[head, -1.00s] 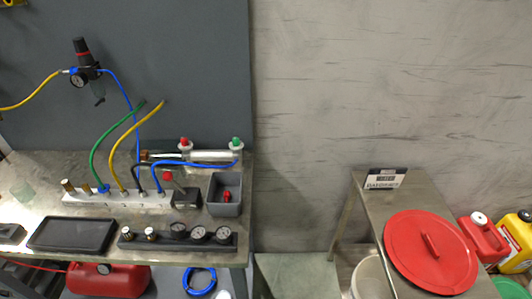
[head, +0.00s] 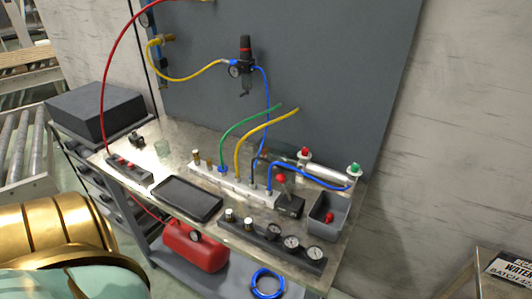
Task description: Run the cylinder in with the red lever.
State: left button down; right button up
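The lever (head: 281,178) has a red ball knob and rises from a small black block (head: 290,206) on the bench, leaning slightly left. Behind it lies a silver cylinder (head: 328,174) with a red-topped fitting (head: 305,152) and a green-topped fitting (head: 354,168). Hoses and fittings partly cover its left end, so I cannot tell how far its rod is out. A blue hose (head: 310,181) runs to its right end. Neither of my grippers is in view. A gold and teal part at the lower left seems to be mine.
The metal bench (head: 135,145) carries a white manifold (head: 215,178), a black tray (head: 187,199), a gauge strip (head: 262,243) and a grey bin (head: 334,228) with a red item. A red tank (head: 196,247) sits below. Hoses rise behind the manifold.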

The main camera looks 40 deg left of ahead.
aim_at(281, 178)
jog(key=u, duration=1.25)
